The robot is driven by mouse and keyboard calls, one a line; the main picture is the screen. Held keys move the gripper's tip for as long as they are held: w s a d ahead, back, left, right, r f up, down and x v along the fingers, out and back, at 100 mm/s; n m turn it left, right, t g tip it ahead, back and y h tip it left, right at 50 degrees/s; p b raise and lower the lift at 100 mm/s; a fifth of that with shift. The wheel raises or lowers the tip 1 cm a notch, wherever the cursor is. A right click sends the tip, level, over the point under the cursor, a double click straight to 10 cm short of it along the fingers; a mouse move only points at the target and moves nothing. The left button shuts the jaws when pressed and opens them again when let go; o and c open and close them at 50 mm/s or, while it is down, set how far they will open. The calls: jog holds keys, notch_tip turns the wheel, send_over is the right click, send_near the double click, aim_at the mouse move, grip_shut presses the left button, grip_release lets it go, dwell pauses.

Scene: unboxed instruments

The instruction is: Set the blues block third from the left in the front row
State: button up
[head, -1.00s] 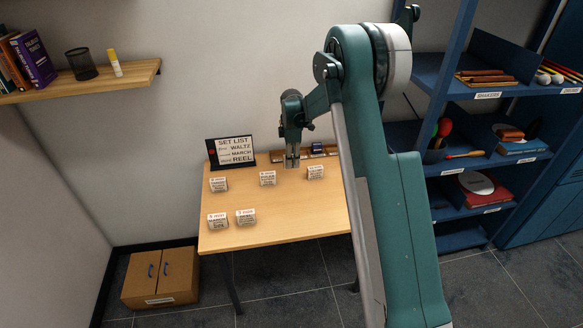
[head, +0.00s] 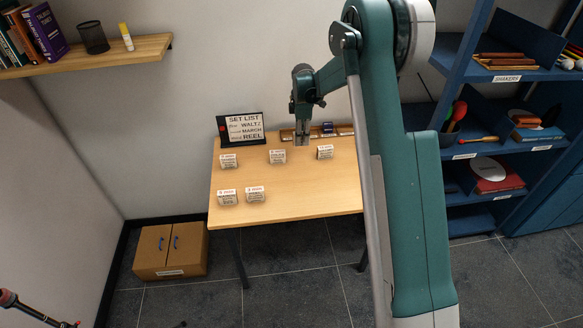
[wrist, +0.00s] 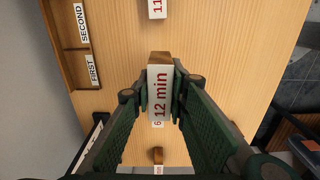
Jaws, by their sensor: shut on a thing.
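My gripper (head: 302,143) is over the back part of the wooden table. In the wrist view it (wrist: 159,95) is shut on a block marked "12 min" (wrist: 160,92). I cannot read which style this block names. Three small labelled blocks stand in the back row: left (head: 229,161), middle (head: 277,157) and right (head: 325,153). Two more stand in the front row, at the left (head: 227,198) and beside it (head: 255,194). Their small print is unreadable.
A set list sign (head: 241,128) stands at the table's back left. A wooden rack labelled FIRST and SECOND (wrist: 68,50) lies along the back edge. The table's front right (head: 315,192) is bare. A blue shelf unit (head: 470,85) stands to the right.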

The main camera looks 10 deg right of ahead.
jog(key=s+a, duration=0.5)
jog(key=s, duration=0.5)
jog(key=s+a+p, duration=0.1)
jog(key=s+a, duration=0.5)
jog(key=s, duration=0.4)
jog(key=shift+s+r, duration=0.2)
jog(key=shift+s, duration=0.1)
jog(key=shift+f, duration=3.15)
jog(key=shift+f+b, duration=0.4)
jog(key=shift+f, duration=1.5)
jog(key=shift+f, duration=0.1)
